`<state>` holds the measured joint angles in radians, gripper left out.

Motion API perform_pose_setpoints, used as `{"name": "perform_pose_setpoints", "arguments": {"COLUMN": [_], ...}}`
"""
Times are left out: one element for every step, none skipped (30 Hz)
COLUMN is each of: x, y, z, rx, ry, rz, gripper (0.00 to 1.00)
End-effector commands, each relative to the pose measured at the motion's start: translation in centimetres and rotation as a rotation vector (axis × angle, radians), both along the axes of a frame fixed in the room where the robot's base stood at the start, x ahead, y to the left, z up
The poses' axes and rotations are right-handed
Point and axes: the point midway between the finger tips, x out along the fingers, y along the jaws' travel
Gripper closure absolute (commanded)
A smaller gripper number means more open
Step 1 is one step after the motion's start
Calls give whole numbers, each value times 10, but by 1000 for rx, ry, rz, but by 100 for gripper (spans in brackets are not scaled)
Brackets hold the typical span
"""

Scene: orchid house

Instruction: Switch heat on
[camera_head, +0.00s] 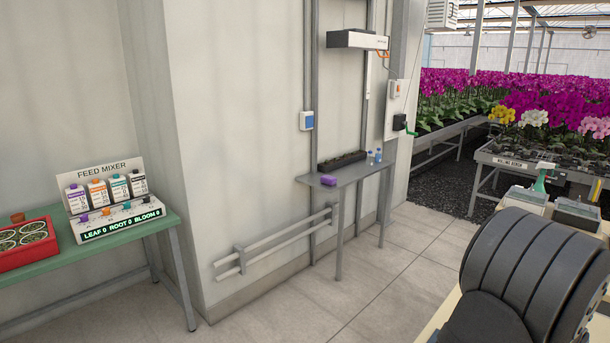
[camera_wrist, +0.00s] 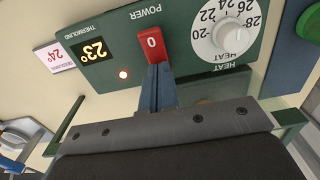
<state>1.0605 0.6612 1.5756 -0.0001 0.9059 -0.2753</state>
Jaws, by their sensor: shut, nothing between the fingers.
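In the wrist view a dark green heater control panel (camera_wrist: 200,55) fills the upper part. It carries a red POWER switch (camera_wrist: 152,43) marked 0, a white dial (camera_wrist: 234,36) with numbers from 20 to 28, and HEAT lettering. A display (camera_wrist: 92,50) reads 23° and a small light (camera_wrist: 123,73) glows. My gripper (camera_wrist: 156,70) is shut and empty, its tips right at the red switch's near edge. I cannot tell whether they touch it. The panel and gripper are not recognisable in the head view.
A white card (camera_wrist: 55,57) showing 24° sits beside the panel, and a green round knob (camera_wrist: 301,136) is at the right. In the head view a feed mixer (camera_head: 110,205) stands on a green bench at left. A narrow wall shelf (camera_head: 345,174) and open floor lie mid-view.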

Motion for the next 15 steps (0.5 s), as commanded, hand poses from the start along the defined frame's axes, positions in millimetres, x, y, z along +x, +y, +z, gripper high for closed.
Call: {"name": "perform_pose_setpoints", "arguments": {"x": [0, 0, 0, 0, 0, 0, 0, 0, 0, 0, 0, 0, 0, 0, 0], "y": [0, -1, -1, -1, -1, -1, 0, 0, 0, 0, -1, -1, -1, -1, -1], "z": [4, 7, 10, 13, 15, 18, 20, 23, 26, 29, 31, 34, 37, 39, 42], "rx": [-2, -2, -2, -3, -3, -3, -2, -1, -1, -2, -3, -3, -3, -2, -3], "ry": [-1, -1, -1, -1, -1, -1, -1, -1, -1, -1, -1, -1, -1, -1, -1], "rz": [0, 0, 0, 0, 0, 0, 0, 0, 0, 0, 0, 0, 0, 0, 0], "gripper": [100, 100, 100, 100, 100, 100, 100, 100, 100, 100, 100, 100, 100, 100, 100]}}
